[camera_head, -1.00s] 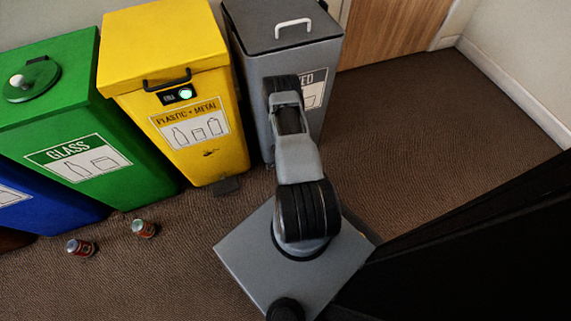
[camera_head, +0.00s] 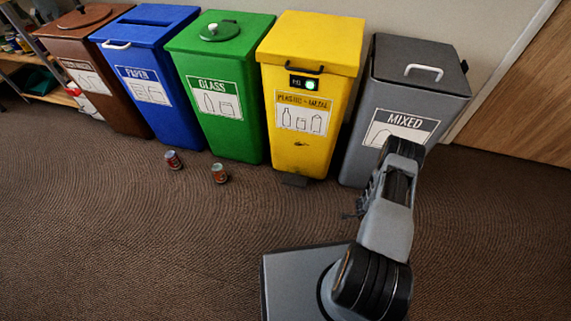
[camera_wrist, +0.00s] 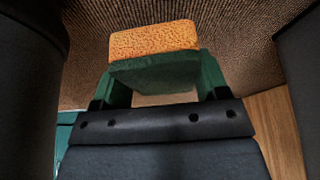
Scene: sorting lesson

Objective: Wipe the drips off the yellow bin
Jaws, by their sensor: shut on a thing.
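The yellow bin (camera_head: 308,95), labelled plastic and metal, stands between the green and grey bins in the head view. A small dark mark (camera_head: 301,144) shows on its front below the label. In the wrist view my gripper (camera_wrist: 155,82) is shut on a sponge (camera_wrist: 153,40) with an orange face and a dark green side. In the head view my arm reaches up in front of the grey bin, and its links hide most of the gripper and the sponge.
A grey mixed bin (camera_head: 390,100) stands right of the yellow one; green (camera_head: 222,130), blue (camera_head: 150,55) and brown bins (camera_head: 82,45) stand left. Two cans (camera_head: 219,173) (camera_head: 173,160) stand on the brown carpet. Open carpet lies in front.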

